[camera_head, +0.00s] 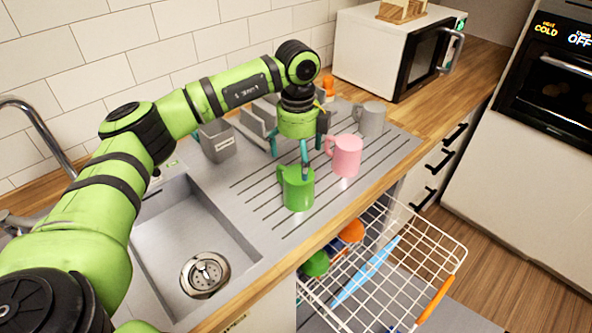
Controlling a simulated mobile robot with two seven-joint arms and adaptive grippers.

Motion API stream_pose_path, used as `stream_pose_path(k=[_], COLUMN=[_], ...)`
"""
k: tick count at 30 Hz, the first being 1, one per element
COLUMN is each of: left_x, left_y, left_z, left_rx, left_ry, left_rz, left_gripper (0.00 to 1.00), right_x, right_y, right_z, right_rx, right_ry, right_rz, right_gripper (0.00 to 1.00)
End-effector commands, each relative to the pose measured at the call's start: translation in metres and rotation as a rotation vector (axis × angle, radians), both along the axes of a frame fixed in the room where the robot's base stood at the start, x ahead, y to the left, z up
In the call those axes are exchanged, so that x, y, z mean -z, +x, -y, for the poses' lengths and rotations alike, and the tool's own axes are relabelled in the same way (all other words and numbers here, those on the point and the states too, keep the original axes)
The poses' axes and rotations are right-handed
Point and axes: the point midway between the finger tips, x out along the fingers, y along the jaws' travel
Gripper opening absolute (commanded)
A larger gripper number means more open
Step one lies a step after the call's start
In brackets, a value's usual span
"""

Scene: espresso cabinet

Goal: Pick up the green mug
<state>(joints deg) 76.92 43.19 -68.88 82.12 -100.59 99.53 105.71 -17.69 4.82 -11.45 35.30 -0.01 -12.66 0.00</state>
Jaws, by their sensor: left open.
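The green mug (298,189) stands upright on the grooved drainboard, just right of the sink. Its handle shows at its upper left. My left gripper (290,164) comes down from above with its teal fingers spread. One finger is in front of or inside the mug's rim; I cannot tell which. The other finger is behind and to the left of the mug. I cannot tell whether the fingers touch the mug. My right gripper is not in view.
A pink mug (346,156) stands close to the right of the green mug, and a grey mug (371,119) stands behind it. A grey container (217,142) stands behind the sink (160,262). A pulled-out wire dish rack (437,238) with dishes is below the counter's front edge.

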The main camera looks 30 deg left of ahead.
Motion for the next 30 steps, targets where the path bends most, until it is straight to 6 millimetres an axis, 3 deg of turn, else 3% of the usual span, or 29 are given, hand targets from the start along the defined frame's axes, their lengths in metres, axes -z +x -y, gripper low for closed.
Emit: stream_pose_path(k=[10, 13, 19, 25, 26, 30], left_x=[0.029, 0.045, 0.068, 0.07, 0.07, 0.07], left_y=[-0.004, -0.005, -0.003, -0.003, -0.003, -0.003], left_z=[-0.007, -0.007, -0.006, -0.006, -0.006, -0.006], left_rx=[-0.016, -0.015, -0.014, -0.013, -0.013, -0.013], left_ry=[0.023, 0.023, 0.021, 0.019, 0.019, 0.019], left_rz=[-0.013, -0.013, -0.008, -0.007, -0.007, -0.007], left_gripper=[1.0, 1.0, 1.0, 1.0, 0.96, 0.4], right_x=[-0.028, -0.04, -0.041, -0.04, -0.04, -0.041], right_y=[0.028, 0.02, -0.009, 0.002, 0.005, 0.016], right_z=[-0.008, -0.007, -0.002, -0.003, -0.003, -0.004], right_rx=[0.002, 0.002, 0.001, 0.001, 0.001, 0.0], right_ry=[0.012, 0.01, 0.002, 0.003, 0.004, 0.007], right_rz=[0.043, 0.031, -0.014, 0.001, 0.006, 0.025], right_gripper=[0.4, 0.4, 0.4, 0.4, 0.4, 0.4])
